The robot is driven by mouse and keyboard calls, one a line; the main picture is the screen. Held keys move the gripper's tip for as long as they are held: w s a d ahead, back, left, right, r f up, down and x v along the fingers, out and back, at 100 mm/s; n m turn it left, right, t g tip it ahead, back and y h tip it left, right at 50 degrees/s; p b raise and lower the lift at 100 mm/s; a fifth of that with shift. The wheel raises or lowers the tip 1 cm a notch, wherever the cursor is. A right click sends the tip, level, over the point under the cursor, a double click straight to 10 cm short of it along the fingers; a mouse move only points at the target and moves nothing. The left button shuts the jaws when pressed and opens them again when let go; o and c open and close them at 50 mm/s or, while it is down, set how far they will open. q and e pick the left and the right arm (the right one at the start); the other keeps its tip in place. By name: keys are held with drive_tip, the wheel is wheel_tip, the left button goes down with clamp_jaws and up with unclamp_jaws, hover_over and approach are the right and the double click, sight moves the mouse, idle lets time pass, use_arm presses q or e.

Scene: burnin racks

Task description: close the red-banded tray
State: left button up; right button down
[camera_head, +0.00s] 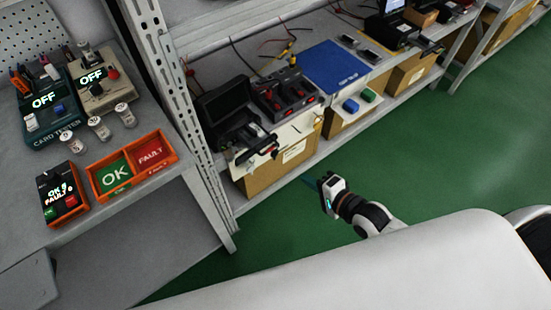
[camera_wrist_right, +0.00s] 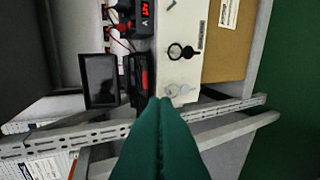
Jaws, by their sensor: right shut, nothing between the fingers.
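I cannot pick out a red band on any tray for certain. In the head view, a pale tray front (camera_head: 297,131) shows under a black device with red knobs (camera_head: 285,92), beside an open black case (camera_head: 232,112). In the wrist view, a white panel (camera_wrist_right: 186,25) carries a black ring (camera_wrist_right: 182,51) and a pale ring (camera_wrist_right: 181,89). My right gripper (camera_head: 309,183) is shut and empty, over the green floor in front of the shelf. Its closed fingers (camera_wrist_right: 160,103) point toward the rack in the wrist view. My left gripper is out of view.
Cardboard boxes (camera_head: 265,173) stand on the lower shelf. A perforated upright (camera_head: 177,95) separates the rack from the left bench, which holds an orange OK/FAULT bin (camera_head: 172,163). A perforated rail (camera_wrist_right: 70,139) crosses the wrist view. Green floor (camera_head: 440,150) at right is clear.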

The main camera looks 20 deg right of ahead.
sight(256, 135)
drive_tip(key=r+x, duration=0.2)
drive_tip(key=x, duration=1)
drive_tip(key=shift+w+a+f, duration=0.15)
drive_tip(key=shift+w+a, duration=0.05)
drive_tip(key=shift+w, duration=0.45)
drive_tip(key=w+a+b, duration=0.1)
drive_tip(key=w, duration=0.1)
drive_tip(key=w+a+b, duration=0.1)
drive_tip(key=w, duration=0.2)
drive_tip(key=w+a, duration=0.1)
drive_tip(key=w, duration=0.2)
drive_tip(key=shift+w+a+f+b, duration=0.1)
drive_tip(key=shift+a+b, duration=0.1)
drive_tip(key=shift+b, duration=0.2)
